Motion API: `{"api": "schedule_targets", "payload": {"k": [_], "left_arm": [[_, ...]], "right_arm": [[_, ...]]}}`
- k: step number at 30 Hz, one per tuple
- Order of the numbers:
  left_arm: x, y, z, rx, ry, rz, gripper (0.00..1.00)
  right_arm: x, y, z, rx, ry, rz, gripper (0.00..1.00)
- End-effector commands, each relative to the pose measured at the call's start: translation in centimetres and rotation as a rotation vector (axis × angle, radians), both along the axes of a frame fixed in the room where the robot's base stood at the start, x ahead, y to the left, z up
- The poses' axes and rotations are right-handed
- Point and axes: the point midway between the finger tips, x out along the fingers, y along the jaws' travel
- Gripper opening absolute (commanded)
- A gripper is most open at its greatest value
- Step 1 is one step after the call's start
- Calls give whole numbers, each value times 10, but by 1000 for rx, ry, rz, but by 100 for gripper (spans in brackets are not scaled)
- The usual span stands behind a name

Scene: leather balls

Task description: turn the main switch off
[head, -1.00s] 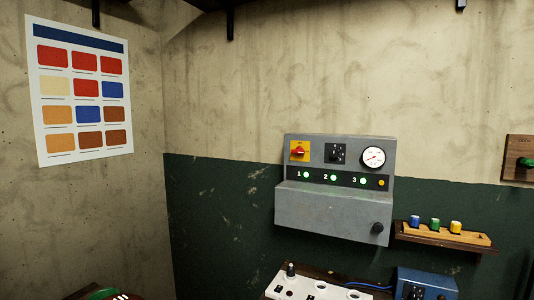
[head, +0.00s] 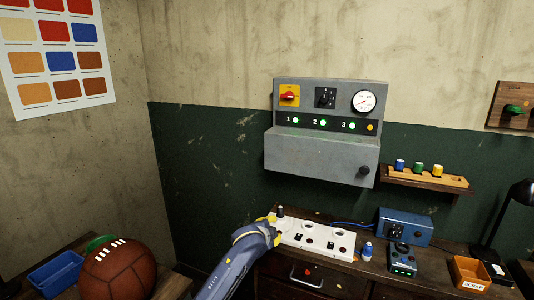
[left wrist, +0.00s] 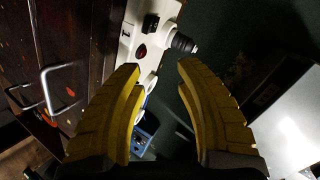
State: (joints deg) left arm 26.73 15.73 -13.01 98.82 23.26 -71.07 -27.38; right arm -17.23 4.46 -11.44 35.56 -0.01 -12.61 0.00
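The main switch (head: 290,96) is a red rotary handle on a yellow plate at the upper left of the grey control box (head: 322,152) on the wall. Its handle lies about horizontal. My left gripper (head: 268,228) is low in the head view, below the box and at the left end of the white panel. In the left wrist view its yellow fingers (left wrist: 160,68) stand apart with nothing between them, near a black knob (left wrist: 184,43) on the white panel. My right gripper is not in view.
The box has green lamps (head: 323,123), a black selector (head: 325,97) and a gauge (head: 363,101). Below, the bench holds the white panel (head: 315,238), a blue unit (head: 405,227) and an orange bin (head: 469,273). A leather ball (head: 118,268) sits at lower left. Wall before the box is clear.

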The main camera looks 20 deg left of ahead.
Motion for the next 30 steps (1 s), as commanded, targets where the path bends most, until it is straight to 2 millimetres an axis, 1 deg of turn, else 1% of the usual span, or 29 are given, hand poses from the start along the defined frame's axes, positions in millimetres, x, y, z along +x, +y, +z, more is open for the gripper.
{"api": "schedule_targets", "payload": {"k": [1,2,3,5,6,7,8,9,11,12,14,15,18,21,22,24,26,30], "left_arm": [[12,1,36,22,-40,-14,34],[18,2,54,36,-59,-24,34],[25,2,81,57,-87,-37,34],[34,3,123,89,-130,-57,34],[39,3,153,113,-161,-72,34],[42,4,175,132,-184,-80,34],[44,4,197,152,-206,-90,34],[46,4,226,175,-235,-101,34],[47,5,268,213,-277,-118,34],[46,5,293,239,-304,-126,34],[44,5,329,274,-339,-139,34],[42,5,350,295,-362,-146,34],[35,5,394,342,-406,-158,34],[29,6,425,377,-437,-167,34],[27,6,432,385,-444,-168,34],[24,5,443,400,-456,-172,34],[23,5,450,406,-463,-174,34],[29,5,454,411,-466,-175,34]], "right_arm": [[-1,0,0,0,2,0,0],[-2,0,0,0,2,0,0],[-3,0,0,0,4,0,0],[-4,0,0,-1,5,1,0],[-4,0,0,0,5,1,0],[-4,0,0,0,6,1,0],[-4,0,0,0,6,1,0],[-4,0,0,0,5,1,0],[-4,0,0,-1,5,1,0],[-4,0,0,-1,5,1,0],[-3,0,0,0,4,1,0],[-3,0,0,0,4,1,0],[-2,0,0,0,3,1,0],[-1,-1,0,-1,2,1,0],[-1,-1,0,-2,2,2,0],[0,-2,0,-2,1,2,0],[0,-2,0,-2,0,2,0],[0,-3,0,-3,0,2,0]]}}
